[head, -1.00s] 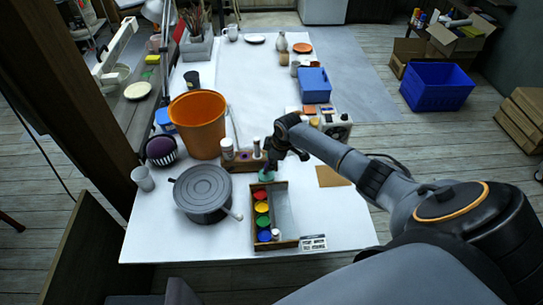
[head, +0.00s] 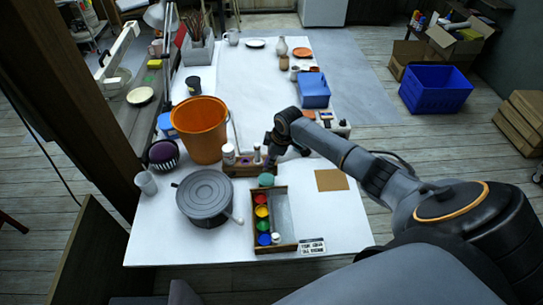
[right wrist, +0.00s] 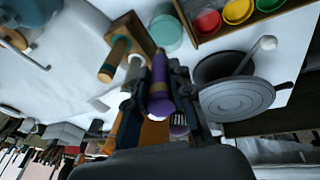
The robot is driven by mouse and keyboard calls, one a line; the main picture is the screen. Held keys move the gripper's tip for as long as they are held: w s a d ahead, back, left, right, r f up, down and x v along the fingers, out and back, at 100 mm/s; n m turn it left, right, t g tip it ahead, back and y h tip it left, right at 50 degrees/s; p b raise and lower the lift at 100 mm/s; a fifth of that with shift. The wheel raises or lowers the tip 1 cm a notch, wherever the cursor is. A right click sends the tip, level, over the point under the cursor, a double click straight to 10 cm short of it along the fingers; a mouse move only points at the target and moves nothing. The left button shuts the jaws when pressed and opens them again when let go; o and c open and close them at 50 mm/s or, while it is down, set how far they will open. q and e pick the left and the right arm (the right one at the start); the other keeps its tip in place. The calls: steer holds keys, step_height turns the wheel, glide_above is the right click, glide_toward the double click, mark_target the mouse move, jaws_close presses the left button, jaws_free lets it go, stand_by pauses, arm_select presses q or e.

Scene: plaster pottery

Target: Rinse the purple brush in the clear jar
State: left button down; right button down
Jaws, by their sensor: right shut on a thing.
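My right gripper (head: 274,153) is above the table, just behind the pale teal, see-through jar (head: 266,179). In the right wrist view it is shut on the purple brush (right wrist: 160,72), whose handle lies between the fingers. The brush's tip end points toward the jar (right wrist: 167,33) in that view and looks apart from it. I cannot tell how high the brush is above the table. The jar stands at the far end of the wooden paint box (head: 284,247). My left gripper is not in view.
A wooden holder (head: 240,171) with bottles stands left of the gripper. A lidded grey pot (head: 205,193) and an orange bucket (head: 200,130) stand further left. A brown square (head: 331,180) lies on the right. The table's front right is mostly clear.

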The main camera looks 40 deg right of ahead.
steer(key=shift+r, duration=0.1)
stand_by(0.4)
steer(key=shift+r, duration=1.45)
steer(key=shift+a, duration=0.1)
